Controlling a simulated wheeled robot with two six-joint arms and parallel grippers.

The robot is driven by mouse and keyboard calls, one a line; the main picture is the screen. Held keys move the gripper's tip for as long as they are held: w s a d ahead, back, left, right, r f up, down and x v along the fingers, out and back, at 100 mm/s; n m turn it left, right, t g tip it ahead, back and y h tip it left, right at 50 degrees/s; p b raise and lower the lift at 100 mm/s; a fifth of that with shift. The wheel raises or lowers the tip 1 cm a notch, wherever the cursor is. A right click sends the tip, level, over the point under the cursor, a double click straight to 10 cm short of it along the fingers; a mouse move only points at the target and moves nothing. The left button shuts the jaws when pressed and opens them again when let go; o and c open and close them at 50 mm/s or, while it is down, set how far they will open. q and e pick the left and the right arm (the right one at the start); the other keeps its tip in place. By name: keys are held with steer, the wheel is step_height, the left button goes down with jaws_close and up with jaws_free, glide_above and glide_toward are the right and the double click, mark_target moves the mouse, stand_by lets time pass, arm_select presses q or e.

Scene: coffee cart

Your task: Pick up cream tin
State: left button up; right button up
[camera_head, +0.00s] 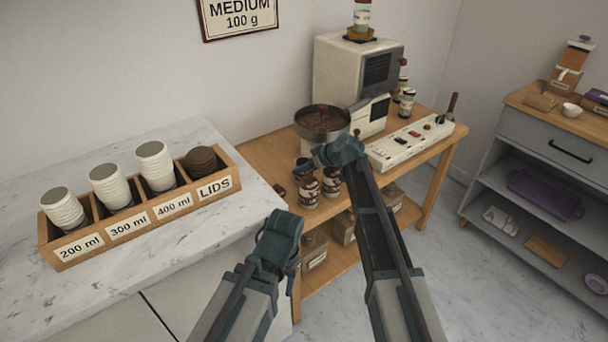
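No tin can be surely told as the cream tin. Two small brown-and-cream patterned tins, a left one (308,190) and a right one (331,181), stand close together on the wooden table, below the grinder's bowl. My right gripper (308,166) is just above and beside these tins and partly covers them. Whether its fingers touch one is too small to tell. My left arm ends over the right edge of the marble counter; its fingers are hidden behind its wrist.
A cup rack (145,222) with white cups and brown lids stands on the marble counter (200,262). A pan-like bowl of beans (323,119), a machine (342,75) and a switch panel (408,142) occupy the wooden table (262,158). More tins (407,101) stand behind. A grey shelf (540,150) is at right.

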jaws_close()
step_height(320, 180, up, 10)
steer(key=p, duration=1)
